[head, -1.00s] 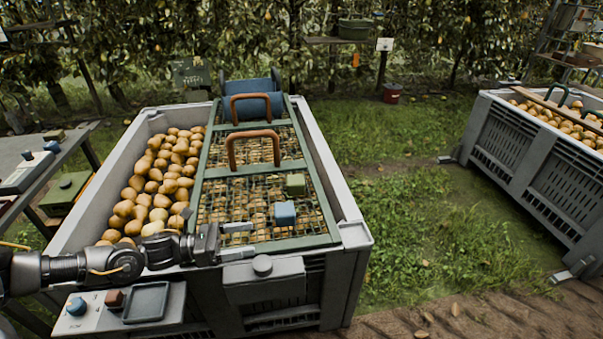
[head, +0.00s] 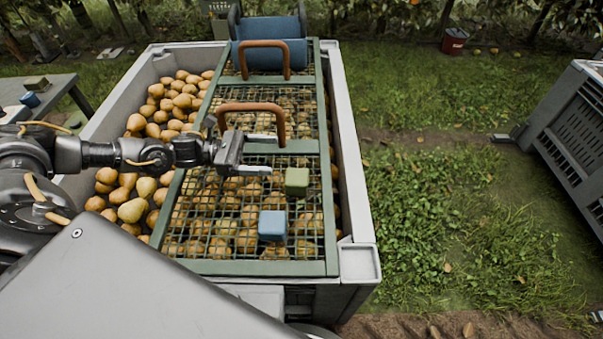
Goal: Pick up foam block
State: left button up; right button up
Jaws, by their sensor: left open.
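A blue foam block (head: 272,225) sits on the green-framed wire mesh lid (head: 325,200) near its front edge. A green block (head: 297,181) sits on the mesh just behind and to the right of it. My left gripper (head: 263,153) comes in from the left over the mesh, open and empty. Its two fingers point right, a little left of and behind the green block, and apart from both blocks. My right gripper is not in view.
The grey bin (head: 352,190) holds many pears (head: 140,200), open on its left side. Brown arched handles (head: 252,107) rise from the lid behind my gripper. A blue roller (head: 270,53) lies at the back. Another bin (head: 575,130) stands right, across grass.

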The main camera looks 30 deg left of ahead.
pick_arm(q)
send_near(294, 176)
jog(key=b+x, duration=0.1)
jog(key=x, duration=0.1)
jog(key=shift+w+d+f, duration=0.1)
jog(key=shift+w+d, duration=0.05)
jog(key=shift+d, duration=0.05)
jog(key=shift+w+d+f, duration=0.1)
jog(key=shift+d, duration=0.15)
jog(key=shift+w+d, duration=0.15)
jog(key=shift+d, duration=0.5)
jog(key=p+x, duration=0.1)
jog(key=x, duration=0.4)
jog(key=shift+w, duration=0.1)
jog(key=shift+w+d, duration=0.1)
jog(key=shift+d, duration=0.15)
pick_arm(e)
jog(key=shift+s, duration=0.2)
pick_arm(q)
jog(key=c, duration=1.1)
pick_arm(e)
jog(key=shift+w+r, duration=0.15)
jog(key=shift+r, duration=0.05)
pick_arm(q)
jog(key=shift+o, duration=0.2)
